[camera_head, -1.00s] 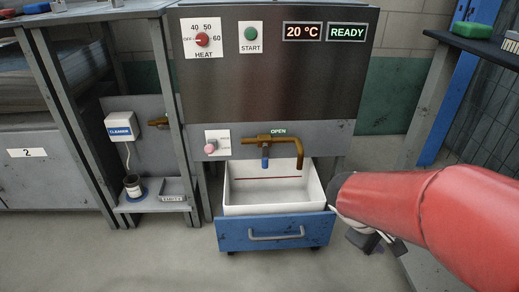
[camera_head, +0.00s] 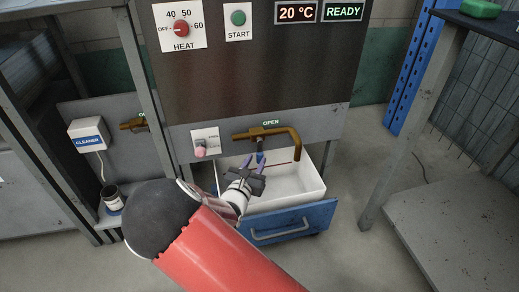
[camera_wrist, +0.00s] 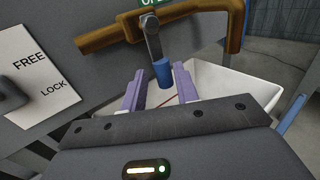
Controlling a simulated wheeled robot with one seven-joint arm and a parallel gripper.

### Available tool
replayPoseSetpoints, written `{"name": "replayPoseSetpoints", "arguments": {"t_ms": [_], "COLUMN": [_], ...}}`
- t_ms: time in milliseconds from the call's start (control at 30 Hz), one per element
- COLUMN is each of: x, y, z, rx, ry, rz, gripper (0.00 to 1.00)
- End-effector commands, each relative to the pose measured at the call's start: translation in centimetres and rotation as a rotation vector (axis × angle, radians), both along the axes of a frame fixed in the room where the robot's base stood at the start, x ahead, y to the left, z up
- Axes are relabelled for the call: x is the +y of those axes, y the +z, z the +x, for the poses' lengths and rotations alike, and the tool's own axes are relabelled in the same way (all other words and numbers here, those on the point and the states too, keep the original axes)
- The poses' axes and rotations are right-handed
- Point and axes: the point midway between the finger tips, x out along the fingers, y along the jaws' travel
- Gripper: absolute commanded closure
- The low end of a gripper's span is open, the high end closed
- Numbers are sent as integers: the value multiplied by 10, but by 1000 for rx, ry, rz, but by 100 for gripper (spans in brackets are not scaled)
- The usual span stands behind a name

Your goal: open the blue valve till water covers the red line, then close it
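The brass valve pipe (camera_head: 283,132) runs across the panel under an OPEN label (camera_head: 271,122). Its lever hangs down and ends in a blue grip (camera_wrist: 162,74). My gripper (camera_head: 254,163) is in front of the lever. In the wrist view its two purple fingers (camera_wrist: 158,80) are apart, one on each side of the blue grip, and I see no clear contact. The white basin (camera_head: 310,184) sits in the pulled-out blue drawer (camera_head: 292,220). A red line (camera_head: 284,163) runs along its back wall, partly hidden by my gripper. I see no water in it or flowing from the spout.
The HEAT dial (camera_head: 181,29) and START button (camera_head: 238,18) are above. A CLEANER box (camera_head: 88,134) hangs at the left.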

Motion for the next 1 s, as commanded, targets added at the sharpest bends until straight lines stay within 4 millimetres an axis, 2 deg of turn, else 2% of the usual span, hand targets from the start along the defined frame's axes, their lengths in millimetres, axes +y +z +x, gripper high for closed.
{"name": "replayPoseSetpoints", "arguments": {"t_ms": [200,333,500,733,967,1000], "x": [-13,-17,-20,-20,-20,-20], "y": [-1,-1,0,0,0,0], "z": [35,50,59,59,59,59], "rx": [-3,-1,-1,-1,0,0], "ry": [-5,-4,-4,-4,-4,-4], "rz": [1,1,2,2,2,2], "gripper": [70,70,70,70,100,100]}}
